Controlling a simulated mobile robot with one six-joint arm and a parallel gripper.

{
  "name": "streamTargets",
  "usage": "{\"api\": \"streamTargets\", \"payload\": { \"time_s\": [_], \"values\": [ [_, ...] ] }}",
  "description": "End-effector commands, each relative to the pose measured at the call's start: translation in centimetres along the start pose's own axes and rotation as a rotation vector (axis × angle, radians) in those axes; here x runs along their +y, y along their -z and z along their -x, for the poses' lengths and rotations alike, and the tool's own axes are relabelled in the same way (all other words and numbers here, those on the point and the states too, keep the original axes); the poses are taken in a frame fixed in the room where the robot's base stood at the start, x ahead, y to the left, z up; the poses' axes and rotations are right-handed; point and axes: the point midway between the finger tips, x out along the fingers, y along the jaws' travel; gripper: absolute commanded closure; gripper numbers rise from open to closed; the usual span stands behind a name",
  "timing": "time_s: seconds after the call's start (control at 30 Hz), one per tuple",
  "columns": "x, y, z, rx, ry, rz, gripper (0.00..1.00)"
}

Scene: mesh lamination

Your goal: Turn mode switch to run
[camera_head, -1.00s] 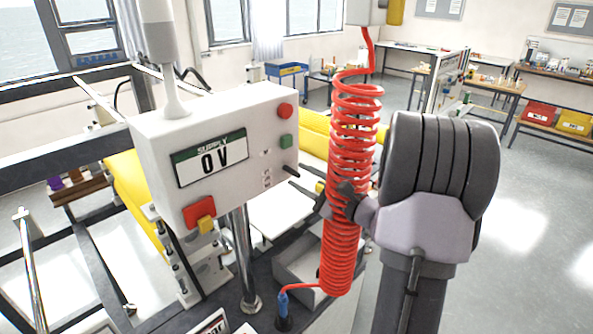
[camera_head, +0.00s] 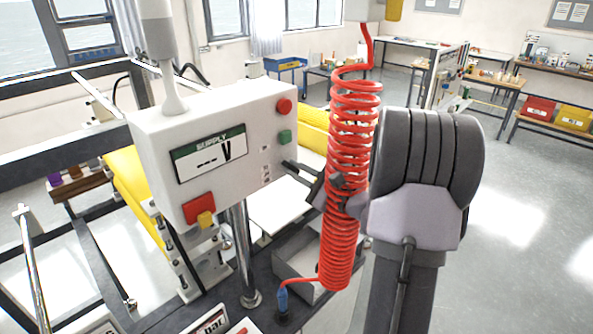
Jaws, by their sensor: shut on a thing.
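The white control box (camera_head: 222,140) stands on a post at centre left. The red coiled hose (camera_head: 352,130) hides much of the gripper and wrist, so the exact hold is hard to see.
The coiled hose hangs between my arm and the box, overlapping my gripper in the view. A red and yellow switch (camera_head: 199,211) is on the box's lower front. A grey open tray (camera_head: 297,262) lies below. Open floor (camera_head: 510,220) is at right.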

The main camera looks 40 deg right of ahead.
Motion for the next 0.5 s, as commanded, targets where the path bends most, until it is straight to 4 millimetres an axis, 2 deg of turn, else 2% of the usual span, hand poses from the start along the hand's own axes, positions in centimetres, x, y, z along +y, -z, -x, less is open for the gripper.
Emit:
{"api": "streamTargets", "payload": {
  "time_s": [0.17,0.5],
  "values": [
    [-0.03,-0.05,0.00,0.000,0.000,-0.080,1.00],
    [-0.11,-0.15,0.00,-0.001,0.000,-0.360,1.00]
  ]
}}
